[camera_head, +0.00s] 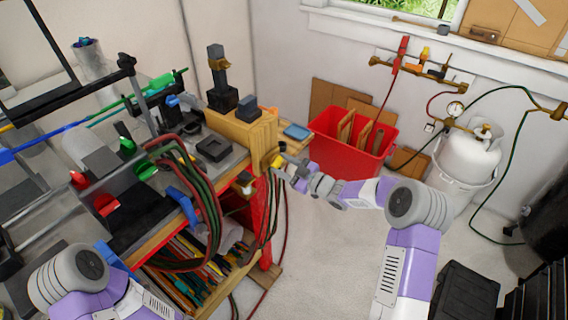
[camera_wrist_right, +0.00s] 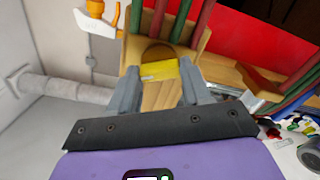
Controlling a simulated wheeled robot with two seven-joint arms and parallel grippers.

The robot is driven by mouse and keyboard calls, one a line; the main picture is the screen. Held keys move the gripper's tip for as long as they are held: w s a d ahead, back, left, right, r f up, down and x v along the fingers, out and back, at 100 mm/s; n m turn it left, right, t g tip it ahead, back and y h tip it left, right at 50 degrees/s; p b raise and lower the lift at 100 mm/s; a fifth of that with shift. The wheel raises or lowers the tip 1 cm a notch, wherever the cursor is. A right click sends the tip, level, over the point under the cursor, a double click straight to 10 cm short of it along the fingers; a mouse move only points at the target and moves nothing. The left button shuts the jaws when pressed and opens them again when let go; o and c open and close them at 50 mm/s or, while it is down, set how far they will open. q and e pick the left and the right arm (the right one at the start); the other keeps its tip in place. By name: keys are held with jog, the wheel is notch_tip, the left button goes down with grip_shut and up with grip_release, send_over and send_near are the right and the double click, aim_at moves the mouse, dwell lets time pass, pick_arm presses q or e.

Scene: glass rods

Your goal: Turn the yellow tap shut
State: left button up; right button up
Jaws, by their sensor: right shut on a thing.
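The yellow tap (camera_head: 277,160) is at the right end of the workbench, by a wooden block. In the right wrist view its flat yellow handle (camera_wrist_right: 160,70) lies between my two grey fingers. My right gripper (camera_head: 285,166) reaches it from the right and is shut on it; the fingers also show in the wrist view (camera_wrist_right: 157,88). The finger contact is small in the head view. My left arm shows at the bottom left, but its gripper is out of the picture.
Red and green hoses (camera_head: 207,190) hang over the bench front beside the tap. A red bin (camera_head: 345,150) stands behind my right arm. A white gas cylinder (camera_head: 468,155) is at the right. Open floor (camera_head: 315,265) lies in front of the bench.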

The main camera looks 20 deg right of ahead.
jog(key=m+p, duration=0.1)
jog(key=m, duration=0.3)
jog(key=shift+m+p, duration=0.4)
dwell(0.4)
jog(key=o, duration=1.1)
jog(key=shift+c, duration=0.2)
jog(key=v, duration=0.7)
jog(key=shift+s+d+p, duration=0.2)
jog(key=shift+s+p, duration=0.05)
jog(key=shift+p, duration=0.1)
